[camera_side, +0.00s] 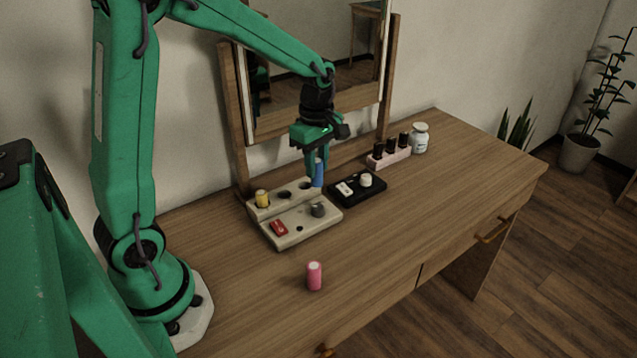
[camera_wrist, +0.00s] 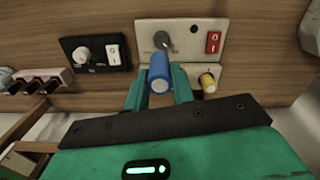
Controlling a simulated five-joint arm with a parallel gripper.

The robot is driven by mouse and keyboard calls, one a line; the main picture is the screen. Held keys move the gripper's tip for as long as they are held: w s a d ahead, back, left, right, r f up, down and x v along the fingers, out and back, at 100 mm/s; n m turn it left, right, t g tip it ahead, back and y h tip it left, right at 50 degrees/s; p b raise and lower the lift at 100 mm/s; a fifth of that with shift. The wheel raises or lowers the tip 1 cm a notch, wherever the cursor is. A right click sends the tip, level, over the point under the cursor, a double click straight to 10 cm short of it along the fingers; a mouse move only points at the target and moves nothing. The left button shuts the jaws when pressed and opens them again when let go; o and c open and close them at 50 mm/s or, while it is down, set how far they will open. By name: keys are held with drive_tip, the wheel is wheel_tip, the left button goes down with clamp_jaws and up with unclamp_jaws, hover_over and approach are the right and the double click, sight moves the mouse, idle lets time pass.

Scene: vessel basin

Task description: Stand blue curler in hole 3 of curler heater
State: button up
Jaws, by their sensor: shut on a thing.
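The blue curler (camera_side: 319,172) is upright between the fingers of my gripper (camera_side: 317,163). My gripper is shut on it; it also shows in the wrist view (camera_wrist: 158,72) between both fingers. The curler's lower end is at the back right end of the pale curler heater (camera_side: 268,222). I cannot tell whether that end is in a hole or just above or behind the heater. A yellow curler (camera_side: 262,199) stands in the heater's left hole. Dark open holes (camera_side: 284,195) show to its right. The heater's front has a red switch (camera_side: 279,228) and a grey knob (camera_side: 317,210).
A black box (camera_side: 357,197) with a white knob and switch is close on the heater's right. A pink stand of dark bottles (camera_side: 389,157) and a white jar (camera_side: 420,138) are farther right. A mirror (camera_side: 300,80) stands behind. A pink curler (camera_side: 314,276) stands in front; wood around it is clear.

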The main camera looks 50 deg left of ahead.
drive_tip(key=w+a+f, duration=0.1)
drive_tip(key=a+f, duration=0.4)
drive_tip(key=a, duration=0.2)
drive_tip(key=shift+w+a, duration=0.35)
drive_tip(key=shift+a, duration=0.05)
drive_tip(key=shift+f, duration=1.95)
drive_tip(key=shift+f, duration=0.1)
drive_tip(key=o, duration=1)
